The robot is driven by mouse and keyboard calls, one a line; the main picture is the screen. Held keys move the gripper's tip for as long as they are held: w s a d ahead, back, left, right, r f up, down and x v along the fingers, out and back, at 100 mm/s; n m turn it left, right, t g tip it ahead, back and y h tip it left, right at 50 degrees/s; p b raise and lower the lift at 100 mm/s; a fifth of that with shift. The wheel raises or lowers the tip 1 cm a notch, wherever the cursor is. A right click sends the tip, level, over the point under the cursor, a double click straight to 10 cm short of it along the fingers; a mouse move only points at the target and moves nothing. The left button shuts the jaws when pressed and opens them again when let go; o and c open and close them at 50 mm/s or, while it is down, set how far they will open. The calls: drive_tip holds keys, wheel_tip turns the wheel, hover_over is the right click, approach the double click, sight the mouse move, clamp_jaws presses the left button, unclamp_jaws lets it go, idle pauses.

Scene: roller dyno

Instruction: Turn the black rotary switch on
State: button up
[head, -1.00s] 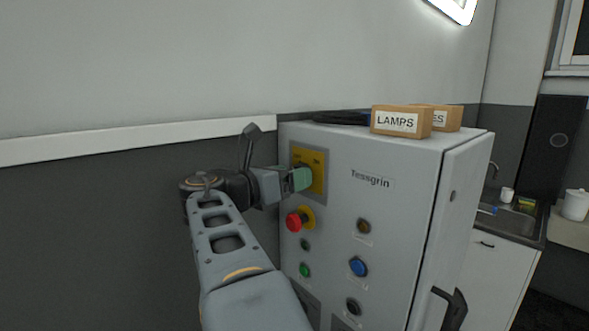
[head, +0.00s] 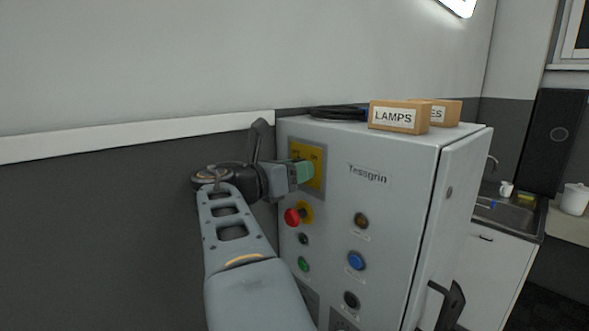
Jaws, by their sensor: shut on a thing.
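The black rotary switch is hidden behind my gripper, on the yellow plate (head: 319,170) at the upper left of the grey Tessgrin cabinet's front (head: 390,215). My gripper (head: 304,172), with green-tinted fingers, is at this plate and shut on the switch, as far as the view lets me tell. The knob's angle cannot be seen. Small lettering shows along the top of the plate, partly covered by the gripper.
Below the plate are a red mushroom button (head: 293,216), a green button (head: 303,264), a blue button (head: 356,260) and an amber one (head: 361,220). A LAMPS box (head: 399,116) and black cable (head: 337,112) lie on top.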

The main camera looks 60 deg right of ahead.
drive_tip(key=shift+c, duration=0.9)
drive_tip(key=shift+f+m+b, duration=0.1)
drive_tip(key=shift+m+b, duration=0.2)
drive_tip(key=shift+f+m+b, duration=0.1)
drive_tip(key=shift+m+b, duration=0.85)
drive_tip(key=shift+m, duration=0.05)
drive_tip(key=m+b, duration=0.5)
drive_tip(key=m, duration=0.1)
drive_tip(key=shift+m, duration=0.3)
drive_tip(key=m+b, duration=0.3)
drive_tip(key=m, duration=0.2)
drive_tip(key=shift+b, duration=0.4)
drive_tip(key=shift+r+m+b, duration=0.2)
drive_tip(key=shift+m+b, duration=0.3)
drive_tip(key=shift+m, duration=0.4)
drive_tip(key=shift+r+m+b, duration=0.15)
drive_tip(key=shift+m+b, duration=0.3)
drive_tip(key=shift+m, duration=0.45)
drive_tip(key=shift+r, duration=0.1)
